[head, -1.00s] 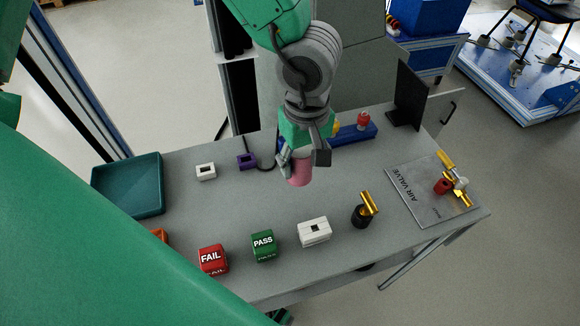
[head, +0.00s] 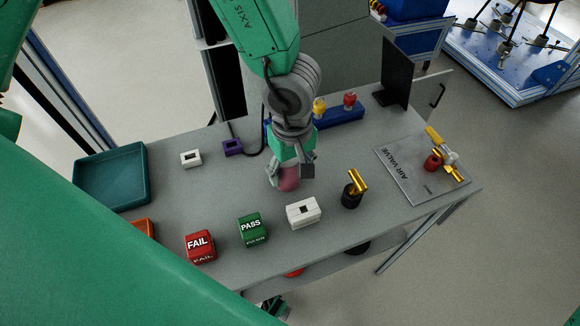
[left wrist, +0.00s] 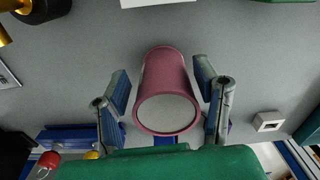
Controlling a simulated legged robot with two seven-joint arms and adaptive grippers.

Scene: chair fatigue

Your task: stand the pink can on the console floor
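The pink can (head: 289,179) is between the fingers of my left gripper (head: 290,172), over the middle of the grey table.
On the grey table (head: 330,230) are a white block (head: 303,212), a green PASS cube (head: 252,229), a red FAIL cube (head: 200,245), a black knob with a gold handle (head: 353,192), a teal tray (head: 110,176), a blue holder (head: 340,118) and an air-valve plate (head: 410,178).

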